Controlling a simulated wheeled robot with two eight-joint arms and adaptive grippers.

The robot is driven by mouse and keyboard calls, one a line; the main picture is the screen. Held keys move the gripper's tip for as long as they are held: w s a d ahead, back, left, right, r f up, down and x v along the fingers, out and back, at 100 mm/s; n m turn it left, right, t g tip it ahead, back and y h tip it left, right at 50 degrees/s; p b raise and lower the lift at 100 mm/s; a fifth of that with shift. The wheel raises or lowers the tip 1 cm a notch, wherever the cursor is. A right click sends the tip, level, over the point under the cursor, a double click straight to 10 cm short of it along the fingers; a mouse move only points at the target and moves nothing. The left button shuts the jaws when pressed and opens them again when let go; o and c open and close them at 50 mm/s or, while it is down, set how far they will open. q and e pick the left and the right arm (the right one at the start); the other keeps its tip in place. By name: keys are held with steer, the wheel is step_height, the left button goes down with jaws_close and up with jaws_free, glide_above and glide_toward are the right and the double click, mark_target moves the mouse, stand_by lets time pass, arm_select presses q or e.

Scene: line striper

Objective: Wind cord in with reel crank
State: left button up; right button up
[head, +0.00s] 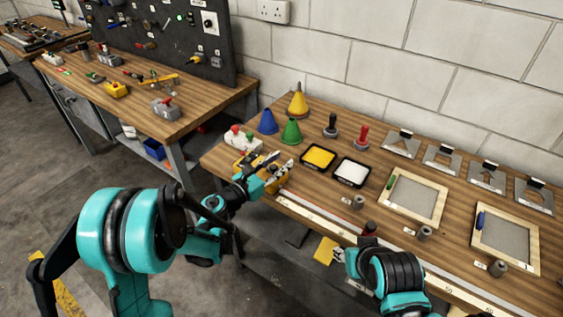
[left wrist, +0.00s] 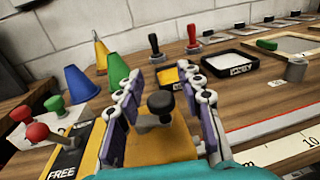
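A yellow reel unit (head: 279,181) sits at the left front of the near workbench. In the left wrist view its yellow body (left wrist: 165,145) carries a dark crank knob (left wrist: 160,103) on a short post. A black "FREE" label (left wrist: 64,165) is on its left side. My left gripper (head: 265,163) is over the unit. In the left wrist view (left wrist: 165,80) its fingers are spread on either side of the knob, apparently not touching it. The cord cannot be made out. My right gripper (head: 345,257) is low at the bench's front edge, its fingers mostly hidden.
Red (left wrist: 37,132) and green (left wrist: 55,103) knobs stand left of the reel. Blue (head: 268,122), green (head: 291,132) and yellow (head: 298,103) cones are behind, with yellow (head: 318,158) and white (head: 351,172) trays to the right. A long ruler (head: 330,217) lines the front edge.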

arm_select(q)
steer(key=shift+x, duration=0.8)
jaws_close()
steer(key=shift+n+y, duration=0.3)
